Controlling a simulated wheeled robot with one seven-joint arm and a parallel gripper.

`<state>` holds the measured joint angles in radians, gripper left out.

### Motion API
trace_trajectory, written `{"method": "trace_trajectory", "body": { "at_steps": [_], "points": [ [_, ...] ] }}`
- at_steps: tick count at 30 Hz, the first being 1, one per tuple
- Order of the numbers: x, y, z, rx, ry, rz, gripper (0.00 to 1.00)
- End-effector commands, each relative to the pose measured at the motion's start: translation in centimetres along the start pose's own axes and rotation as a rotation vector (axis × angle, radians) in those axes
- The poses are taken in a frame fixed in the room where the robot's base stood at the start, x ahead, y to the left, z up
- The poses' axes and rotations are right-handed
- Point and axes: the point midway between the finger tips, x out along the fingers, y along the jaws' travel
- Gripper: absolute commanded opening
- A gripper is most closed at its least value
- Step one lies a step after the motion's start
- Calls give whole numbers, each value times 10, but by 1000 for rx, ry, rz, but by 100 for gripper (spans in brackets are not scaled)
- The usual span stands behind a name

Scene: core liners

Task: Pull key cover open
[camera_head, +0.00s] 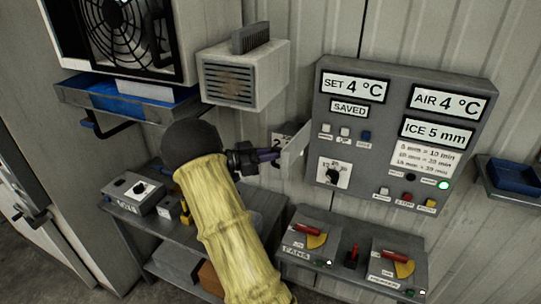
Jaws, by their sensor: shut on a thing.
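The grey control panel (391,141) is on the ribbed wall at right. A pale, flat plate, which looks like the key cover (294,151), stands out at the panel's left side, seen at a steep angle. The dark key switch (333,174) on its white label is in plain view on the panel's lower left. My gripper (277,156), dark with purplish fingers, is shut on the near edge of the cover. The fingertips are small and partly blend with the cover. The cover's hinge cannot be made out clearly.
Below the panel is a box with red-handled switches (352,252). At left, a bench (159,231) holds a small grey control box (135,193). A vented unit (243,77) hangs above my arm. A blue tray (514,175) is at far right.

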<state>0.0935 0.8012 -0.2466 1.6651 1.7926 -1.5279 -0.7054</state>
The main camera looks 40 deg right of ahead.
Motion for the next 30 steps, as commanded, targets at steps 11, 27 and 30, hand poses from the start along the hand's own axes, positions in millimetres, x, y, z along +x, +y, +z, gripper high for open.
{"method": "trace_trajectory", "body": {
  "at_steps": [11,27,30],
  "points": [
    [2,0,-1,1,1,3,18],
    [-33,-1,4,2,-1,-5,18],
    [-52,-1,5,2,-2,-4,18]
  ]
}}
